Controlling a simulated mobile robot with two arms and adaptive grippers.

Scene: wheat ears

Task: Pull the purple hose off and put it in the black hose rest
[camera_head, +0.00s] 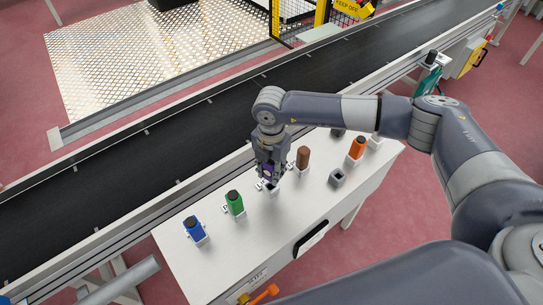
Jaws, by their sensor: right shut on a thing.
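My right gripper (268,172) points down over the white table and is shut on the purple hose (266,169). Only a little purple shows between the fingers; the rest is hidden. A white holder (273,188) is just under the fingertips; I cannot tell whether the hose is still touching it. A dark grey to black block with a hollow top (337,178), which looks like the black hose rest, stands empty to the right, near the table's front edge. My left gripper is not in view.
Blue (195,228), green (234,202), brown (303,158) and orange (356,148) pieces stand in white holders on the white table (205,270). A black conveyor (130,150) runs behind. The table front between green piece and dark block is clear.

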